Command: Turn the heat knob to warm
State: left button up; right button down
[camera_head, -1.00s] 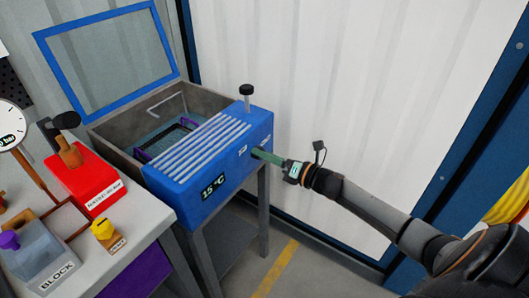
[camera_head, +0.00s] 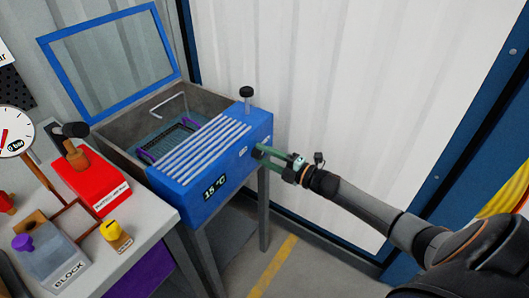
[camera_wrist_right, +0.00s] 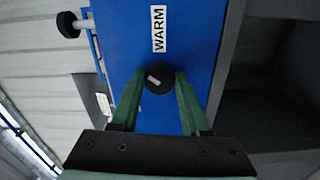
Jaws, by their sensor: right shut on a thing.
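The heat knob (camera_wrist_right: 158,79) is a small black round knob with a white mark, on the blue end face of the bath unit (camera_head: 215,185). A white WARM label (camera_wrist_right: 158,30) sits just above the knob in the right wrist view. The knob's mark is slanted towards the upper left, not straight at the label. My right gripper (camera_wrist_right: 159,77) has its green fingers shut on the knob, one on each side. In the head view my right gripper (camera_head: 262,152) reaches the unit from the right; the knob is mostly hidden there. The unit's display (camera_head: 215,187) seems to read 15 °C. My left gripper is out of view.
The unit's blue-framed lid (camera_head: 57,52) stands open. A bench at left holds a red block (camera_head: 92,183), a grey block (camera_head: 50,262) and a yellow-topped piece (camera_head: 113,233). Floor at right is clear.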

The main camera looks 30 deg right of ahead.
jog(key=m+p, duration=0.1)
jog(key=m, duration=0.2)
jog(key=shift+m, duration=0.4)
jog(key=m+p, duration=0.1)
jog(key=m, duration=0.3)
jog(key=shift+f+m, duration=0.1)
jog(key=shift+m, duration=0.3)
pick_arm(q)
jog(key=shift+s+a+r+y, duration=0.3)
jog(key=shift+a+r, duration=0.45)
pick_arm(e)
jog(key=shift+m, duration=1.2)
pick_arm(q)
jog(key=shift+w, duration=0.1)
pick_arm(e)
jog(key=shift+c, duration=1.9)
grip_release()
pick_arm(q)
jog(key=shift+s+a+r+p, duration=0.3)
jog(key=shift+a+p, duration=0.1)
jog(key=shift+p, duration=0.45)
pick_arm(e)
jog(key=v, duration=1.2)
jog(key=shift+s, duration=0.25)
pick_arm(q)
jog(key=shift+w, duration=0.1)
pick_arm(e)
jog(key=shift+f, duration=0.1)
